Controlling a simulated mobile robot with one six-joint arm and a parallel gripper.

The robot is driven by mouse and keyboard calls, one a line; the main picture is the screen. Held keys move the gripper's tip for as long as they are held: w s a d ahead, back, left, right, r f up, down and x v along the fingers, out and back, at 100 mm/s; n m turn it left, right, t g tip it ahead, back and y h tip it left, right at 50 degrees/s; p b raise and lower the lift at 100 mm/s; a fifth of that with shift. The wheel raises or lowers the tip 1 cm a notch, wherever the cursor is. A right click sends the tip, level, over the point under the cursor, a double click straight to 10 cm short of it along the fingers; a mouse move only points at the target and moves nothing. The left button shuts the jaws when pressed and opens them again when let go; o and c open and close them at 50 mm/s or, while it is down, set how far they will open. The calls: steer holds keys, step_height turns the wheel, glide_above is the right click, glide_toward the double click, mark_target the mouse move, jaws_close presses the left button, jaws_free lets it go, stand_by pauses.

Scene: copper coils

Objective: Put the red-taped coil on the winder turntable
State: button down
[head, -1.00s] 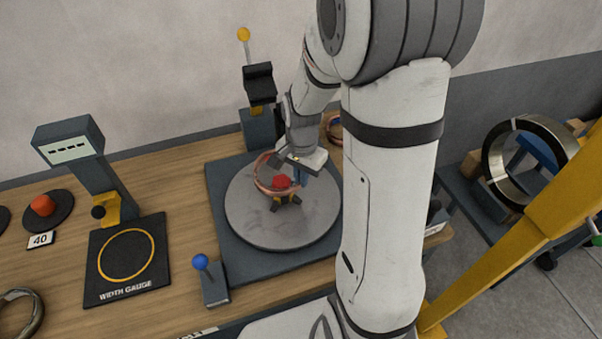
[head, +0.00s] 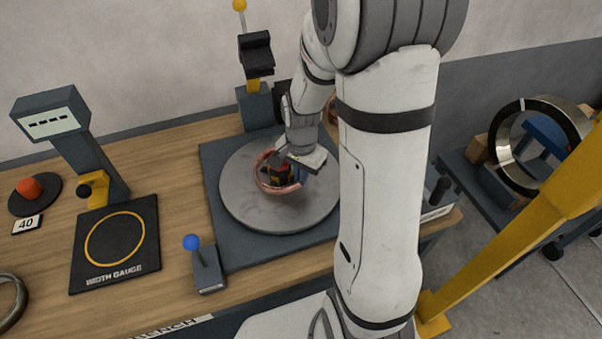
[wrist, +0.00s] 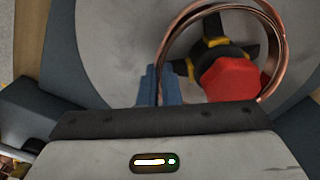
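The copper coil (head: 264,183) is a thin ring over the middle of the grey winder turntable (head: 240,205). It surrounds the turntable's hub (head: 279,170) as seen from the head, and I cannot tell whether it touches the disc. In the wrist view the coil (wrist: 275,28) loops around the hub's red cap (wrist: 230,79) and black-and-yellow jaws. I cannot make out red tape on it. My gripper (wrist: 161,86) has its blue fingers closed on the coil's left side in the wrist view. In the head view my gripper (head: 300,172) is at the coil's right edge.
A width gauge (head: 115,243) stands left of the turntable, and a blue-knobbed lever (head: 205,265) in front. A post with a yellow ball (head: 255,85) stands behind. A large ring (head: 504,151) sits on a cart at right. Bare bench (head: 170,170) lies between gauge and turntable.

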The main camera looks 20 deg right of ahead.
steer(key=c, duration=1.6)
jaws_free()
steer(key=shift+o, duration=0.2)
step_height(320, 180, up, 8)
steer(key=shift+f, duration=0.1)
steer(key=s+a+r+n+t, duration=0.2)
steer(key=s+r+n, duration=0.6)
steer(key=s, duration=0.5)
steer(key=a+n, duration=0.1)
steer(key=n, duration=0.1)
steer(key=shift+s+r+n+t, duration=0.15)
steer(key=shift+r+n+t, duration=0.05)
steer(key=shift+n+t, duration=0.1)
steer(key=shift+a, duration=0.1)
